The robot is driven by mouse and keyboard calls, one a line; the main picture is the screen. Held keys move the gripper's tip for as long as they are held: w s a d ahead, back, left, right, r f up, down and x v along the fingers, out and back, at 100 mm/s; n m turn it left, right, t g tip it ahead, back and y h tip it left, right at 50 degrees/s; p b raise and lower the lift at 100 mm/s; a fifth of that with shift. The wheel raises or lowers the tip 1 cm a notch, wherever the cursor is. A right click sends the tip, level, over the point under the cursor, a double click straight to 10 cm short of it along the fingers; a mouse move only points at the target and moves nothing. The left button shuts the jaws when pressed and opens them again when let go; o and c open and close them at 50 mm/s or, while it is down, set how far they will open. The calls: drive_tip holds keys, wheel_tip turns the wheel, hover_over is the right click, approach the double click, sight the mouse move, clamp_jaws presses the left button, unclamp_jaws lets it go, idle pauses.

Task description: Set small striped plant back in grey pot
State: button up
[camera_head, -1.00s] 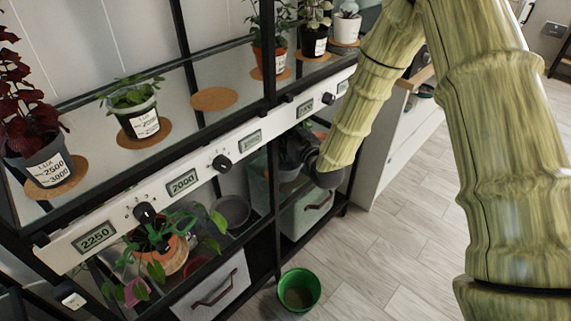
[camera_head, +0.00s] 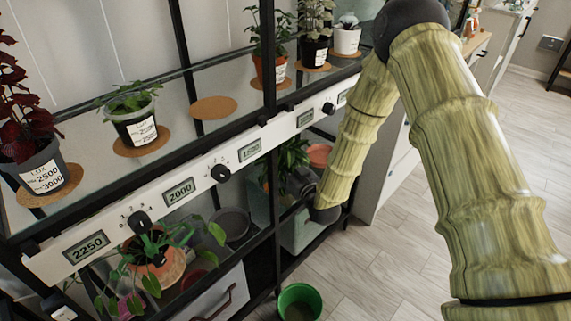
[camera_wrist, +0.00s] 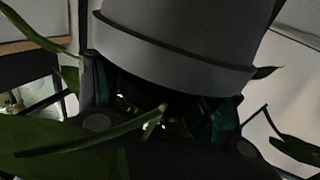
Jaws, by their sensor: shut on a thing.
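My gripper (camera_head: 303,188) is inside the lower shelf bay at the middle right, mostly hidden by shelf posts and my arm. A leafy green plant (camera_head: 290,155) shows just above it. In the wrist view a smooth grey pot (camera_wrist: 175,45) with a rim fills the top, and green leaves (camera_wrist: 75,140) spread around its rim. My gripper (camera_wrist: 165,105) is shut on this pot, its teal-edged fingers at either side by the rim. Stripes on the leaves cannot be made out. A round grey vessel (camera_head: 232,224) stands on the lower shelf to the left.
A trailing plant in a terracotta pot (camera_head: 165,268) stands lower left. An orange-red pot (camera_head: 320,154) is behind my gripper. Shelf posts and the dial rail (camera_head: 180,190) hem in the bay. A green bucket (camera_head: 298,302) stands on the floor. A cork mat (camera_head: 213,108) above is bare.

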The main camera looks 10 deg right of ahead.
drive_tip(key=shift+f, duration=0.3)
drive_tip(key=o, duration=1.1)
drive_tip(key=shift+r, duration=0.1)
drive_tip(key=shift+r, duration=0.3)
drive_tip(key=p+v, duration=0.1)
drive_tip(key=v, duration=1.1)
drive_tip(key=shift+p, duration=0.3)
